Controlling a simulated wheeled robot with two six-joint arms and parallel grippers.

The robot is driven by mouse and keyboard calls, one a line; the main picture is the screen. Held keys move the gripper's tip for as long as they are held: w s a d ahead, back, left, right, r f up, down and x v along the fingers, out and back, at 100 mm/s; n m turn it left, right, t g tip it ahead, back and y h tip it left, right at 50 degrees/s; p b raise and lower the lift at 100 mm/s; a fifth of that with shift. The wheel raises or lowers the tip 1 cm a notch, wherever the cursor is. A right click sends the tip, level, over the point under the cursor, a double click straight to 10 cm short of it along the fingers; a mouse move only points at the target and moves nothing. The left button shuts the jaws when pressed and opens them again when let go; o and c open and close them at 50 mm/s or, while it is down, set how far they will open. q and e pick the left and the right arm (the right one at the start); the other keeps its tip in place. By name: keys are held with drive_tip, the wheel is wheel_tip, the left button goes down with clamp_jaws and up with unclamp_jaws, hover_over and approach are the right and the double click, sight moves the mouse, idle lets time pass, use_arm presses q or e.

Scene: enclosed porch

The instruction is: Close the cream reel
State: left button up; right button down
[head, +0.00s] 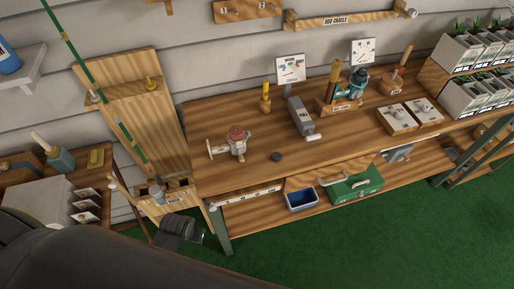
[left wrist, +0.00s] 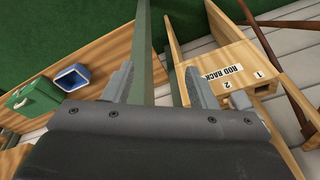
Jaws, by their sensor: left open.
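The cream reel (head: 229,148) sits near the front left of the wooden workbench (head: 215,178). It has a reddish-brown round part on top and a handle sticking out to the left. Whether its parts are open or shut is too small to tell. My left gripper (head: 191,231) is low in front of the bench's left end, below and apart from the reel. In the left wrist view it (left wrist: 157,88) is open and empty, with a green bench leg behind the gap. My right gripper is not in view.
A rod rack (head: 178,190) stands left of the bench, close to my left gripper. A blue bin (head: 301,200) and green toolbox (head: 356,187) sit on the lower shelf.

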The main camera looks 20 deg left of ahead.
use_arm(q)
drive_tip(key=shift+h, duration=0.4)
drive_tip(key=w+d+r+p, duration=0.1)
drive_tip(key=w+d+r, duration=0.1)
drive_tip(key=w+r, duration=0.2)
drive_tip(key=w+d+r+p, duration=0.1)
drive_tip(key=w+d+r, duration=0.1)
drive_tip(key=r, duration=0.7)
drive_tip(key=w+d+r+p, duration=0.2)
drive_tip(key=w+r, duration=0.3)
drive_tip(key=r, duration=0.2)
drive_tip(key=shift+w+r, duration=0.3)
drive_tip(key=shift+w, duration=0.05)
drive_tip(key=w+d+r+m+g, duration=0.2)
drive_tip(key=w+d+r+m, duration=0.1)
drive_tip(key=w+d+r, duration=1)
drive_tip(key=w+d, duration=0.2)
drive_tip(key=shift+w+p, duration=0.3)
drive_tip(key=shift+p, duration=0.05)
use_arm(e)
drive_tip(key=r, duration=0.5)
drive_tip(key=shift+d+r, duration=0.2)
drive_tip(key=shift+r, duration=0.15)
use_arm(q)
drive_tip(key=shift+d, duration=0.1)
